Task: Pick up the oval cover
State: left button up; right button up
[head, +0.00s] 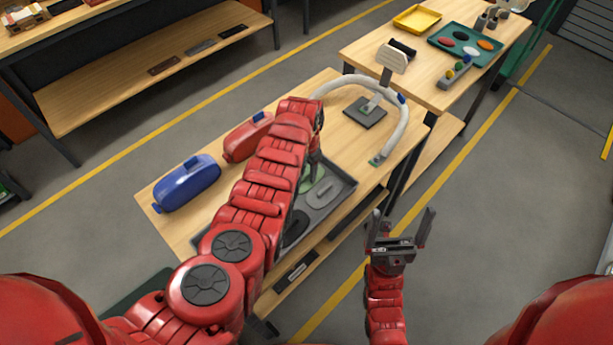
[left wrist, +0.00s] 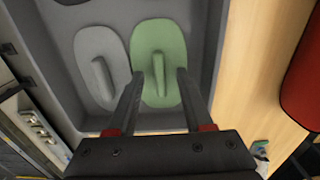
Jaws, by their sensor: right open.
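A pale green oval cover (left wrist: 161,42) with a raised ridge lies in a grey tray (left wrist: 208,45). In the head view the green cover (head: 313,181) is partly hidden by my left arm. My left gripper (left wrist: 160,74) is over it, fingers apart on either side of the ridge; contact cannot be told. In the head view my left gripper (head: 314,165) is mostly hidden by its own arm. A grey oval cover (left wrist: 99,66) lies beside the green one; it also shows in the head view (head: 322,194). My right gripper (head: 400,228) is open and empty, beyond the table's right edge.
A blue case (head: 187,184) and a red case (head: 247,138) stand on the table left of my arm. A white curved tube (head: 403,118) and a stand (head: 365,112) are at the table's far end. A second table (head: 425,75) holds trays behind.

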pick_arm(q)
grip_shut()
jog(key=shift+w+r, duration=0.1)
jog(key=shift+r, duration=0.05)
dwell(0.4)
